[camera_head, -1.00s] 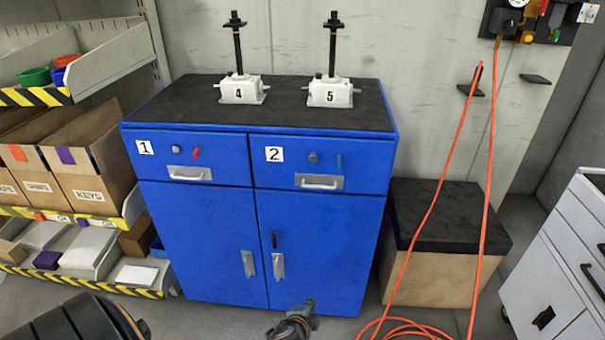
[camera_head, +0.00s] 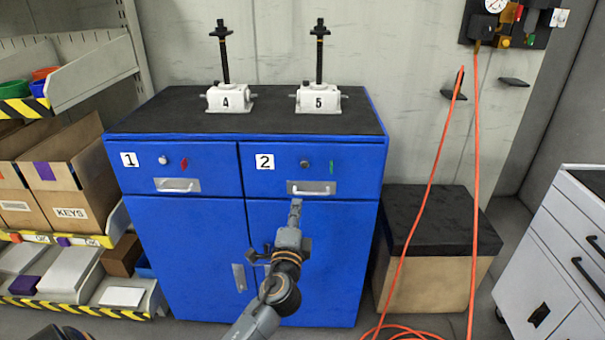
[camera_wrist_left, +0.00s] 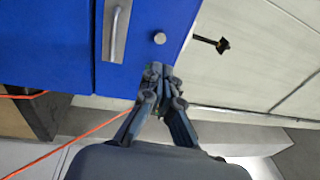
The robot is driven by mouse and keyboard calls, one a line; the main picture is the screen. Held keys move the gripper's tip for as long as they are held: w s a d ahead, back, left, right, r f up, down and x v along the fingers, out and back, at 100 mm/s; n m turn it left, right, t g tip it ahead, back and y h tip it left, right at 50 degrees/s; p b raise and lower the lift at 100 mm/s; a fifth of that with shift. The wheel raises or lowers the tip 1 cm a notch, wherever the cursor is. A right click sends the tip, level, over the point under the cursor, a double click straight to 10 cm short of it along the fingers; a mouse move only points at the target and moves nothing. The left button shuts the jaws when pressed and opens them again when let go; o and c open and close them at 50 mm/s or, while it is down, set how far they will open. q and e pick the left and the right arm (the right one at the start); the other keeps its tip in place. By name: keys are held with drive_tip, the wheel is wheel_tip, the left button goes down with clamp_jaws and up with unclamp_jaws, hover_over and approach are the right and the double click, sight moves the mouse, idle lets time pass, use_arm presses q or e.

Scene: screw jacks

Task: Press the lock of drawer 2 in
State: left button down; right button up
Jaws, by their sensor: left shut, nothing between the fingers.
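Drawer 2 (camera_head: 285,178) is the blue right-hand drawer of the cabinet, marked with a white 2 label (camera_head: 264,161), and it is closed. Its lock (camera_head: 305,164) is a small round grey knob above the drawer handle (camera_head: 311,188), beside a green strip (camera_head: 331,167). My left gripper (camera_head: 295,207) is shut and empty, and its tips appear just below the handle in the head view. In the left wrist view the lock (camera_wrist_left: 159,38) shows just beyond the shut fingertips (camera_wrist_left: 158,72), apart from them in the picture. The exact gap cannot be told. My right gripper is not in view.
Screw jacks 4 (camera_head: 228,99) and 5 (camera_head: 319,99) stand on the cabinet top. An orange hose (camera_head: 441,150) hangs at the right before a black-topped box (camera_head: 438,222).

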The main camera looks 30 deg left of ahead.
sight(303, 166)
use_arm(q)
drive_tip(key=p+x, duration=0.1)
drive_tip(key=x, duration=1.1)
drive_tip(key=shift+w+a+r, duration=0.1)
drive_tip(key=shift+w, duration=0.2)
drive_tip(key=shift+w+a, duration=0.25)
drive_tip(key=shift+w, duration=0.3)
drive_tip(key=shift+w+a, duration=0.15)
drive_tip(key=shift+w+a+b, duration=0.35)
drive_tip(key=shift+w+b, duration=0.2)
drive_tip(key=shift+b, duration=0.15)
drive_tip(key=shift+r, duration=0.25)
drive_tip(key=shift+s, duration=0.1)
